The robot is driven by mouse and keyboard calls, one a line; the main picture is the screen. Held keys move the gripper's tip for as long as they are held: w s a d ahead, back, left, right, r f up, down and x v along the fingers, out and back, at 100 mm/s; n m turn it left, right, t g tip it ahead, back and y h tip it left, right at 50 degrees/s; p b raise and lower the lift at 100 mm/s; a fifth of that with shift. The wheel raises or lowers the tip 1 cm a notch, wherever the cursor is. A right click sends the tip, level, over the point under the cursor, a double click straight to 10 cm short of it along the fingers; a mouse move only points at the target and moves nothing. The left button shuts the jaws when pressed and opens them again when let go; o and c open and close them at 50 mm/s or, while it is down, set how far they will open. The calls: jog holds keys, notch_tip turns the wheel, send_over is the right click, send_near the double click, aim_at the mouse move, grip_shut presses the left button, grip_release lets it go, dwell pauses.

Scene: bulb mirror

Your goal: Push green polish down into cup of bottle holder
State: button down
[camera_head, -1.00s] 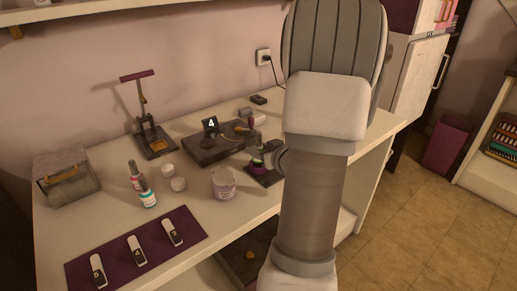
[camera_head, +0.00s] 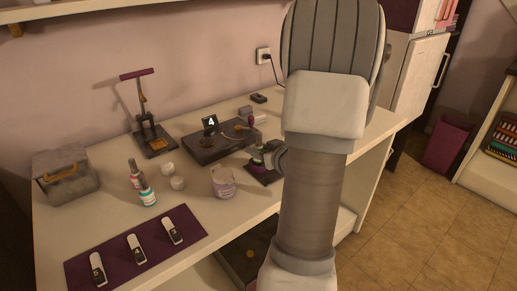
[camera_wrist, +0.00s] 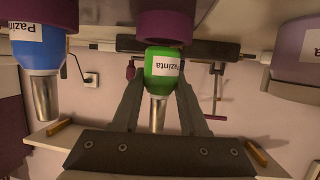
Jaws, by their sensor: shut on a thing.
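The green polish (camera_wrist: 164,62) has a green body, a white label and a silver cap. In the wrist view, which is upside down, my gripper (camera_wrist: 160,82) is shut on it, one finger on each side. The bottle's base meets the mouth of a purple cup (camera_wrist: 165,25) of the bottle holder; how deep it sits inside is hidden. In the head view, the holder (camera_head: 262,176) stands on the table near its front edge, and my arm partly covers it and the gripper.
A blue polish (camera_wrist: 38,55) stands in another purple cup beside the green one. A lavender jar (camera_head: 223,182) stands left of the holder. A dark block (camera_head: 205,148) with a number 4 stand lies behind. Two bottles, small white jars and a purple mat (camera_head: 120,279) are farther left.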

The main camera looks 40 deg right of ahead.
jog(key=shift+f+b, duration=0.8)
jog(key=shift+f, duration=0.35)
jog(key=shift+c, duration=1.8)
grip_release()
jog(key=shift+r, duration=0.1)
jog(key=p+v, duration=0.3)
jog(key=v, duration=0.8)
jog(key=shift+s+r+p, duration=0.2)
jog(key=shift+r+p, duration=0.1)
jog(key=shift+p, duration=0.1)
jog(key=b+v, duration=0.2)
jog(key=v, duration=0.1)
jog(key=shift+s+f, duration=0.25)
jog(key=shift+f, duration=0.05)
jog(key=shift+b+v, duration=1.3)
jog(key=shift+b, duration=0.2)
jog(key=shift+w+r, duration=0.15)
jog(key=shift+r, duration=0.05)
